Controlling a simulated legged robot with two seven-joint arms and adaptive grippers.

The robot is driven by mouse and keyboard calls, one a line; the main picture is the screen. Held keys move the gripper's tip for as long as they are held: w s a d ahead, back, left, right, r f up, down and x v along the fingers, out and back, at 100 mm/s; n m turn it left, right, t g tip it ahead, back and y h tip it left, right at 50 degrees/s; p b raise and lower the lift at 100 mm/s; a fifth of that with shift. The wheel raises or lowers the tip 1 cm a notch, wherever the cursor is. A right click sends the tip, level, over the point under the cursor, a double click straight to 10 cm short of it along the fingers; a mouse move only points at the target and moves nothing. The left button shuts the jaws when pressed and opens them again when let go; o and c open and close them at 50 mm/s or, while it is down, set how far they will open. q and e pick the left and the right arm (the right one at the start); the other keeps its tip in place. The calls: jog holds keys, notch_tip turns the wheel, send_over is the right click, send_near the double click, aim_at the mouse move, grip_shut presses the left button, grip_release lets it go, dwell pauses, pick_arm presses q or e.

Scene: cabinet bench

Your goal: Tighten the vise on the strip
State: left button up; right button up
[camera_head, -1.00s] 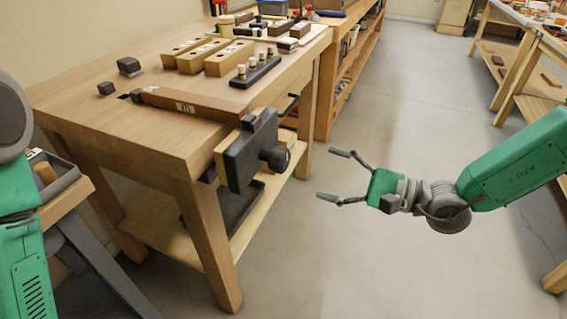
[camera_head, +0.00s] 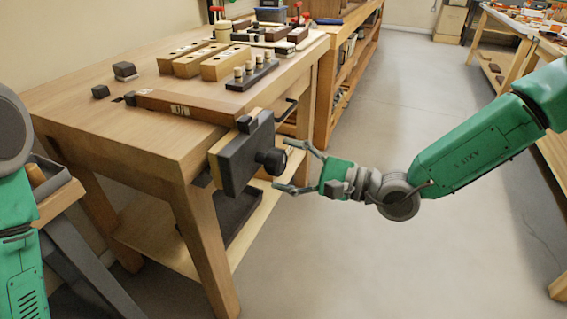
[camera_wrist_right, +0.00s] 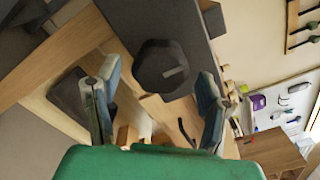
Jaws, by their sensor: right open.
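The vise (camera_head: 243,158) is mounted on the front end of the wooden bench, with a dark outer jaw and a round dark knob (camera_head: 271,161) facing right. A brown wooden strip (camera_head: 190,106) with a small label lies along the bench top and reaches the vise. Whether the jaws touch it is hard to tell. My right gripper (camera_head: 288,166) is open, its fingertips close to the knob, one above and one below it. In the right wrist view the knob (camera_wrist_right: 162,68) shows ahead, between the open fingers (camera_wrist_right: 158,95). My left gripper is out of view.
Wooden blocks (camera_head: 225,62) and a dark peg rack (camera_head: 252,72) stand on the bench top. Two small dark blocks (camera_head: 124,70) lie further left. A dark bin (camera_head: 50,182) stands at lower left. The floor (camera_head: 310,270) right of the bench is clear.

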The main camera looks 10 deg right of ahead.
jog(key=shift+c, duration=0.4)
jog(key=shift+a, duration=0.1)
jog(key=c, duration=0.9)
jog(key=shift+r+m+p, duration=0.1)
jog(key=shift+m+p, duration=0.5)
jog(key=shift+m, duration=0.3)
jog(key=shift+m+p, duration=0.4)
jog(key=shift+m, duration=0.7)
jog(key=m+p, duration=0.1)
jog(key=m, duration=0.2)
jog(key=shift+w+a+m+p, duration=0.1)
jog(key=shift+m+p, duration=0.25)
jog(key=shift+m, duration=0.15)
